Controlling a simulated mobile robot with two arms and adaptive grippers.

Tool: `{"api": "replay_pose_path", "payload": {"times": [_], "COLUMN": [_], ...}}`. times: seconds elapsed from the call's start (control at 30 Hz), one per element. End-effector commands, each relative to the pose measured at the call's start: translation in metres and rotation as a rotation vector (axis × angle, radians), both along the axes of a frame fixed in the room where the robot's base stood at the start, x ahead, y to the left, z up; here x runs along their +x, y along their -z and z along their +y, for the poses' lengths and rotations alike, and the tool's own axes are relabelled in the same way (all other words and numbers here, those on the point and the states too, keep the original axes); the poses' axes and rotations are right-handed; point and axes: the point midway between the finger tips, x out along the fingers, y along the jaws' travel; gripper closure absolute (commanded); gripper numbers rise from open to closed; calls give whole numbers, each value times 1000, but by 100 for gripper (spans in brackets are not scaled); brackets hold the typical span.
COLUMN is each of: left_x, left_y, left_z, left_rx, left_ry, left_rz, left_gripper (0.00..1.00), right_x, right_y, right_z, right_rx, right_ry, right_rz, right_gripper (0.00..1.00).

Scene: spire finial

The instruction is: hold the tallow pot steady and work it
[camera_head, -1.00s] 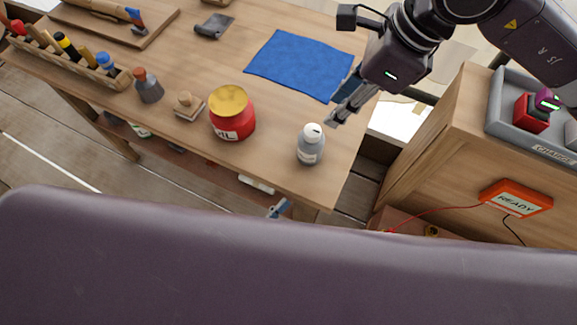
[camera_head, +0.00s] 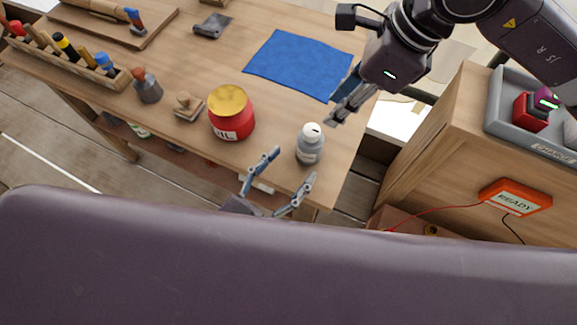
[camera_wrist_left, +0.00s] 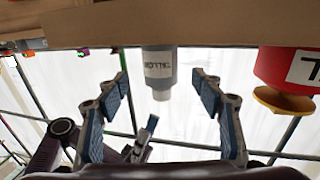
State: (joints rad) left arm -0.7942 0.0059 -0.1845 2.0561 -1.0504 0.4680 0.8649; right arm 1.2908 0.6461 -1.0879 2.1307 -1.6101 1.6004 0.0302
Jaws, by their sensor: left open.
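The tallow pot (camera_head: 309,150) is a small grey bottle with a white cap, standing upright near the front right corner of the wooden table. In the left wrist view, which is upside down, its label reads TALLOW and the pot (camera_wrist_left: 159,68) appears between my spread fingers. My left gripper (camera_head: 292,164) is open and empty, just in front of the pot at the table's front edge, apart from it. My right gripper (camera_head: 333,117) hangs behind and to the right of the pot, not touching it; its finger opening is unclear.
A red oil jar with a gold lid (camera_head: 231,114) stands left of the pot. A wooden stamp-like block (camera_head: 187,107) and a grey bottle (camera_head: 147,86) are further left. A blue cloth (camera_head: 300,64) lies behind. A cabinet (camera_head: 420,150) stands at right.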

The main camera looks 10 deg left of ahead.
Motion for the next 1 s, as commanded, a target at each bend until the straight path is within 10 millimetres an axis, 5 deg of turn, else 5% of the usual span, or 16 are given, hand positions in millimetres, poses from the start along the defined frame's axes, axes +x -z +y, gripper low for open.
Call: {"api": "replay_pose_path", "payload": {"times": [0.5, 0.9, 1.0], "left_x": [58, 66, 66], "left_y": [-1, 0, 0], "left_z": [-34, -39, -39], "left_rx": [2, 3, 3], "left_ry": [-1, -2, -2], "left_rz": [-4, -2, -2], "left_gripper": [39, 39, 48], "right_x": [0, 0, 0], "right_y": [0, 0, 0], "right_z": [0, 0, 0], "right_rx": [0, 0, 0], "right_ry": [0, 0, 0], "right_rz": [0, 0, 0], "right_gripper": [71, 71, 71]}}
